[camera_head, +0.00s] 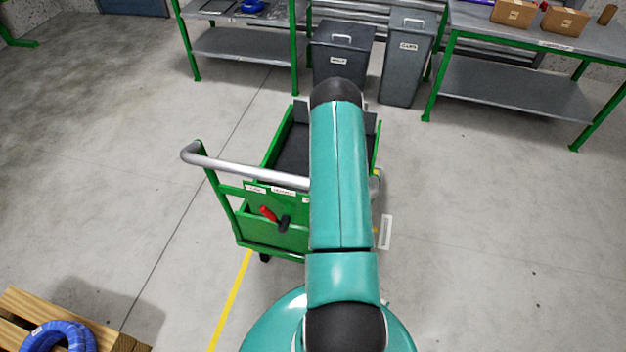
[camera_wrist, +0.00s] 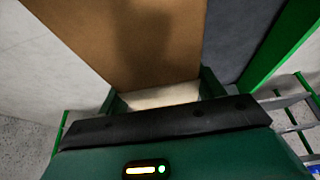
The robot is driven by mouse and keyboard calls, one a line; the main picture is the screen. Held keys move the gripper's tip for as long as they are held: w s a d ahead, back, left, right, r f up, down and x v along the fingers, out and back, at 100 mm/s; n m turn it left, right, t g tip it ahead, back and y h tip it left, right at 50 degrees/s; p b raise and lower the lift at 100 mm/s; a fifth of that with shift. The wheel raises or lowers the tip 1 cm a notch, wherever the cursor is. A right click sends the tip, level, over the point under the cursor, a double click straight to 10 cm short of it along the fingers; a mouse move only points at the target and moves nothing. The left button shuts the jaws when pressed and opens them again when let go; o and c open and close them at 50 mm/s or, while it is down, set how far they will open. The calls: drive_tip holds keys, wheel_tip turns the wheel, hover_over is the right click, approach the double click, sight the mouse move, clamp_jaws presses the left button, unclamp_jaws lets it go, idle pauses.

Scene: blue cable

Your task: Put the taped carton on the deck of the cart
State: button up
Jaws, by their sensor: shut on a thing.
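A brown carton (camera_wrist: 130,40) fills the upper middle of the wrist view. My gripper (camera_wrist: 160,93) is shut on it, with a dark green finger at each side of its near end. No tape can be made out on the faces that show. The green cart (camera_head: 275,228) stands ahead in the head view, with a dark grey deck (camera_head: 291,152) partly covered by my teal arm. In the wrist view the dark deck (camera_wrist: 238,38) and a green edge lie right of the carton. My arm hides gripper and carton in the head view. I cannot tell whether the carton touches the deck.
A silver handle (camera_head: 245,170) crosses the cart's near end, above a pocket with a red-handled tool (camera_head: 270,215). Two grey bins (camera_head: 342,55) stand behind. A bench (camera_head: 520,90) at back right bears two cartons (camera_head: 513,12). Blue cable (camera_head: 58,336) lies on a pallet at lower left.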

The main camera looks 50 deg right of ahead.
drive_tip(key=w+a+f, duration=0.7)
drive_tip(key=a+f, duration=0.4)
drive_tip(key=f, duration=0.1)
drive_tip(key=shift+w+a+f, duration=0.2)
drive_tip(key=shift+f, duration=0.2)
drive_tip(key=shift+f, duration=0.15)
drive_tip(key=o, duration=1.6)
drive_tip(key=shift+c, duration=0.2)
drive_tip(key=v, duration=1.2)
